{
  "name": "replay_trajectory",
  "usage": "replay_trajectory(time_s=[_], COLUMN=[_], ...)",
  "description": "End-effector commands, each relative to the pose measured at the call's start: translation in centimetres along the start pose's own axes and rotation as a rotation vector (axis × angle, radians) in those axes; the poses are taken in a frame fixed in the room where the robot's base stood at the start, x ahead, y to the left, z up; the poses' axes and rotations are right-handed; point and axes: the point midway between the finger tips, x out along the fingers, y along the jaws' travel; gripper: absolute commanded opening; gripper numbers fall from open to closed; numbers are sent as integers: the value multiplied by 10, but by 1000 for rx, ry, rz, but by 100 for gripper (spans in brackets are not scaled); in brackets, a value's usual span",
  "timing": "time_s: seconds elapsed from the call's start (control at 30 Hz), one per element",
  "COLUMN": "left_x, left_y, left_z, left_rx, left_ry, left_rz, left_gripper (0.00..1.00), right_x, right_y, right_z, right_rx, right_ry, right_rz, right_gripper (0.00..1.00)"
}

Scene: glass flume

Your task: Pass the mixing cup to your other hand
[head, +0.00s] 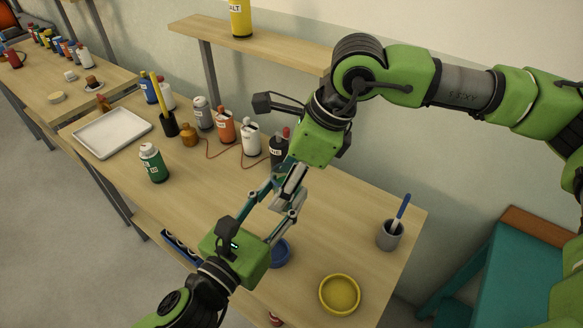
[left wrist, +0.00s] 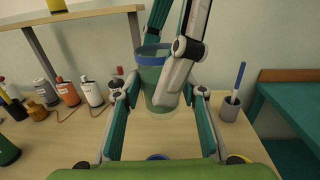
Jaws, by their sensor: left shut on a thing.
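The mixing cup (left wrist: 152,76) is greenish and see-through with a blue rim. In the left wrist view it is upright, held above the table between my left gripper's fingers. My left gripper (head: 279,208) is shut on it; its fingers flank the cup in the left wrist view. My right gripper (head: 291,184) reaches down to the cup from above. In the left wrist view one right finger crosses the front of the cup and the other is at its far left side. I cannot tell whether they press on it. In the head view the grippers mostly hide the cup.
A yellow bowl (head: 339,294) and a grey pot with a blue-handled brush (head: 390,236) stand at the table's right. A blue bowl (head: 279,253) is partly behind my left gripper. Several bottles, a green bottle (head: 153,163) and a white tray (head: 111,132) stand left. The middle is fairly clear.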

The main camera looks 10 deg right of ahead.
Motion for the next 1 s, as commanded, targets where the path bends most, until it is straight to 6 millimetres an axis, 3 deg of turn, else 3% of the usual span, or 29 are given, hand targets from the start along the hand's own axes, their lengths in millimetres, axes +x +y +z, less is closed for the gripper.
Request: replay_trajectory(time_s=[0.3,0.47,0.53,0.57,0.6,0.63,1.0], left_x=[0,0,0,0,0,0,-2], left_y=[0,0,0,0,0,0,0], left_z=[1,1,1,1,1,1,0], left_rx=[0,0,0,0,0,0,0], left_ry=[-2,-2,-2,-2,-2,-1,1], left_rz=[0,0,0,0,0,0,0], left_gripper=[13,13,13,43,53,57,57], right_x=[3,2,2,2,2,2,2], right_y=[0,0,1,1,1,1,0], right_z=[0,0,0,1,1,1,1], right_rx=[0,0,0,-1,-1,-1,-1], right_ry=[-1,-1,-1,-2,-2,-2,-2], right_rz=[0,1,1,1,1,1,0], right_gripper=[58,16,13,13,13,13,13])
